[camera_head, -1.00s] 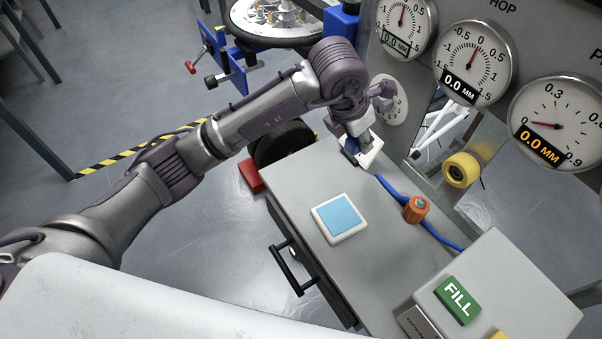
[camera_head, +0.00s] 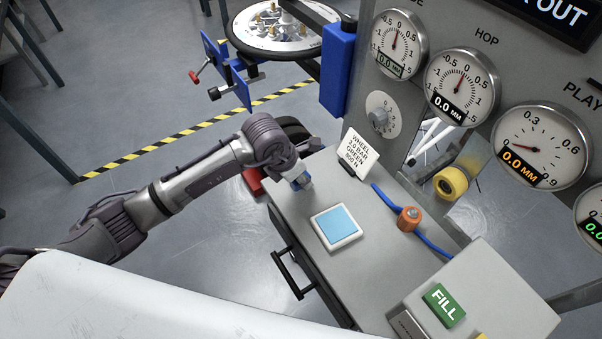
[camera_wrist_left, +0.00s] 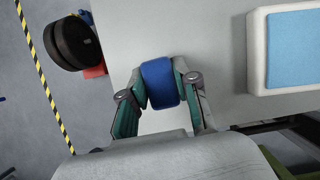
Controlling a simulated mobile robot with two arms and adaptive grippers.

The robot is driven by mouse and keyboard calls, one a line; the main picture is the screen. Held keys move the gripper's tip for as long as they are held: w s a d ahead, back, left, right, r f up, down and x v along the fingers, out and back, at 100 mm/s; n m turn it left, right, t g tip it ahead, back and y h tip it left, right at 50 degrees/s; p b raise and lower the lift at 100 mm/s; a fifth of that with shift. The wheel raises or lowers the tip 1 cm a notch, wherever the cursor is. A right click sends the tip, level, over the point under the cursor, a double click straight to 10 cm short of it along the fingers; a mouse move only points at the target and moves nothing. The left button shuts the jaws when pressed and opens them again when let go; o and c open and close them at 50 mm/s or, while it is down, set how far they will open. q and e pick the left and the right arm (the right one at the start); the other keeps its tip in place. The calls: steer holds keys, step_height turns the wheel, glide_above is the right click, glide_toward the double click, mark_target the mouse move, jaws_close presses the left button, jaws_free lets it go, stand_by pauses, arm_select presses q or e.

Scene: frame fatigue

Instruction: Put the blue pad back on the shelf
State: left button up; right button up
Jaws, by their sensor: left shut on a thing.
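A dark blue pad (camera_wrist_left: 159,83), a small rounded block, sits between the fingers of my left gripper (camera_wrist_left: 160,78), which is shut on it. In the head view the left gripper (camera_head: 301,181) is at the far left edge of the grey cabinet top (camera_head: 300,215), with a bit of blue at its tip. In the wrist view the pad shows against the grey top; its height above it is hard to tell. A white square block with a light blue face (camera_head: 337,227) lies on the top, to the right of the held pad in the wrist view. My right gripper is not in view.
A white lettered card (camera_head: 360,155) stands at the back of the top. An orange knob (camera_head: 409,219) sits on a blue hose. A green FILL button (camera_head: 444,304) is on a raised box. Gauges (camera_head: 462,85) line the panel. A dark wheel (camera_wrist_left: 76,42) is beyond the edge.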

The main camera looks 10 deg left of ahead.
arm_select(q)
steer(key=shift+f, duration=0.15)
steer(key=shift+f, duration=0.15)
steer(key=o, duration=1)
